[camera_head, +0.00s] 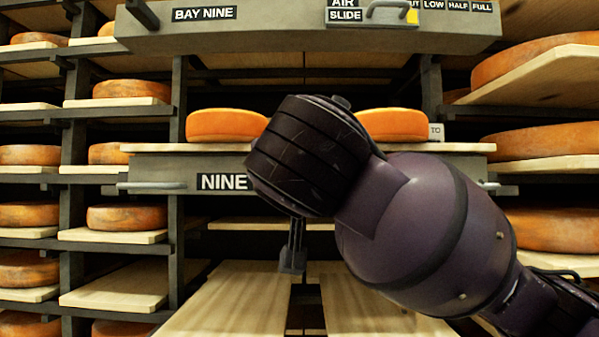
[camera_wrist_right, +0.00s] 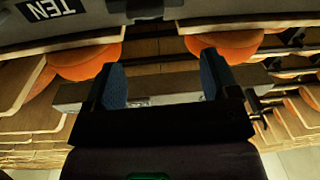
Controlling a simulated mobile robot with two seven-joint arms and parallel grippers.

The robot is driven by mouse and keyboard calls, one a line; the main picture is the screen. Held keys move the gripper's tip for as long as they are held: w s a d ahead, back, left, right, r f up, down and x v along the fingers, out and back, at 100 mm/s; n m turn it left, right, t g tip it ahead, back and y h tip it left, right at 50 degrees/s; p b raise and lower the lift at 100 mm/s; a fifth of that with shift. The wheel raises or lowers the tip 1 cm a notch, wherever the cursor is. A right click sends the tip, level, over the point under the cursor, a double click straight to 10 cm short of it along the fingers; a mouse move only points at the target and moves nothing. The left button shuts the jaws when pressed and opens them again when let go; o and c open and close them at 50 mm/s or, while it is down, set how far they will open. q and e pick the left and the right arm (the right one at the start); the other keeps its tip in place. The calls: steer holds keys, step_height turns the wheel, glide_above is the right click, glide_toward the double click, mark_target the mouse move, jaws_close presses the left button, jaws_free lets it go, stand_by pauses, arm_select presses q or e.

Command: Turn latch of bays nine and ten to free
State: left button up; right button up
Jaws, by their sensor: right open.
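The grey beam (camera_head: 150,164) labelled NINE (camera_head: 222,182) crosses the head view, and my right arm covers its middle. A dark upright piece with a wider lower end (camera_head: 293,258) shows below my wrist; I cannot tell whether it is the latch. In the right wrist view, the label TEN (camera_wrist_right: 52,8) is upside down on a grey beam, and a dark block (camera_wrist_right: 145,9) on this beam may be the latch. My right gripper (camera_wrist_right: 160,75) is open, with nothing seen between its blue-padded fingers. In the head view my arm hides the fingers. My left gripper is not in view.
Orange cheese wheels (camera_head: 226,125) stand on a board above the beam. Above hangs a grey panel (camera_head: 260,36) labelled BAY NINE, with an air slide. Bare boards (camera_head: 235,305) lie below. Racks of cheese (camera_head: 127,217) flank both sides. A bar handle (camera_head: 150,186) projects at left.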

arm_select(q)
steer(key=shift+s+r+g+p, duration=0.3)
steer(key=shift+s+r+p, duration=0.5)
steer(key=shift+p, duration=0.9)
arm_select(e)
steer(key=shift+m+h, duration=0.5)
steer(key=shift+m, duration=0.4)
steer(key=shift+w+d+f, duration=0.1)
steer(key=shift+w+d, duration=0.1)
steer(key=shift+w, duration=1.55)
steer(key=shift+w+d+f, duration=0.1)
steer(key=shift+w+d, duration=0.1)
steer(key=shift+w, duration=1.55)
steer(key=shift+w+d+f, duration=0.1)
steer(key=shift+w+d, duration=0.1)
steer(key=shift+w, duration=1.55)
steer(key=shift+c, duration=0.5)
